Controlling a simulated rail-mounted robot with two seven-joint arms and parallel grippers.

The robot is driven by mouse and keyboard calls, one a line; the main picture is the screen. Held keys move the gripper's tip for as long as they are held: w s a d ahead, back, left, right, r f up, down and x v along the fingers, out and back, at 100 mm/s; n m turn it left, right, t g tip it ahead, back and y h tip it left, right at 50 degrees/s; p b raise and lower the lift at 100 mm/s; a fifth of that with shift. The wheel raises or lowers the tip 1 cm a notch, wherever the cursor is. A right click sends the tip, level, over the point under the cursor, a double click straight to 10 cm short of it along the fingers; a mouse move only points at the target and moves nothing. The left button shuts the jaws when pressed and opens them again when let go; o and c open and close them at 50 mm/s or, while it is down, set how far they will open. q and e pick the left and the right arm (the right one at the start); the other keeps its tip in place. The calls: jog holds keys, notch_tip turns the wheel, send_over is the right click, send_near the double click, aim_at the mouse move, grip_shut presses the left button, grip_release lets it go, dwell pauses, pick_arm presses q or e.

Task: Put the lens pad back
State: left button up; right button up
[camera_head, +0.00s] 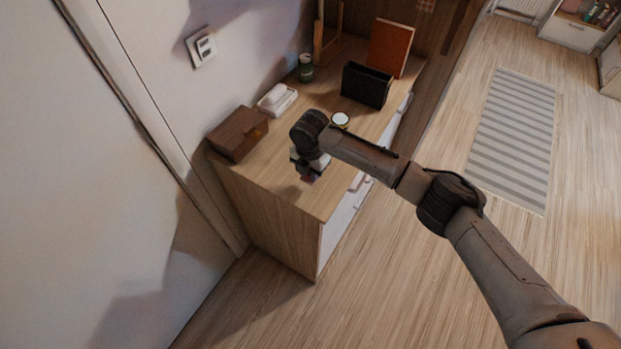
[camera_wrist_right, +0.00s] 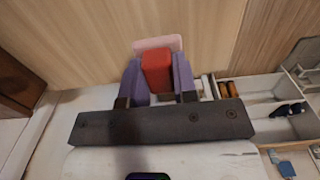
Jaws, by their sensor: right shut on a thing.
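My right gripper (camera_head: 309,171) hangs over the near part of the wooden dresser top (camera_head: 290,187). In the right wrist view its purple fingers (camera_wrist_right: 159,84) are shut on a small red block (camera_wrist_right: 157,68), which looks like the lens pad. A pale pink flat edge (camera_wrist_right: 157,43) shows just beyond the red block; I cannot tell whether it is part of it. In the head view only a small dark reddish bit of the held thing shows below the fingers. My left gripper is out of view.
On the dresser stand a brown box (camera_head: 237,134), a white dish (camera_head: 277,100), a green jar (camera_head: 305,68), a black holder (camera_head: 366,85) and a round white-topped item (camera_head: 340,120). White compartments with small items (camera_wrist_right: 283,108) show in the right wrist view.

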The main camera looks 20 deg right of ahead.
notch_tip(320, 180, down, 4)
jog(key=shift+r+b, duration=0.1)
jog(key=shift+b, duration=0.25)
jog(key=o, duration=0.9)
jog(key=shift+r, duration=0.15)
notch_tip(320, 180, up, 12)
jog(key=shift+f+p, duration=0.15)
jog(key=shift+p, duration=0.8)
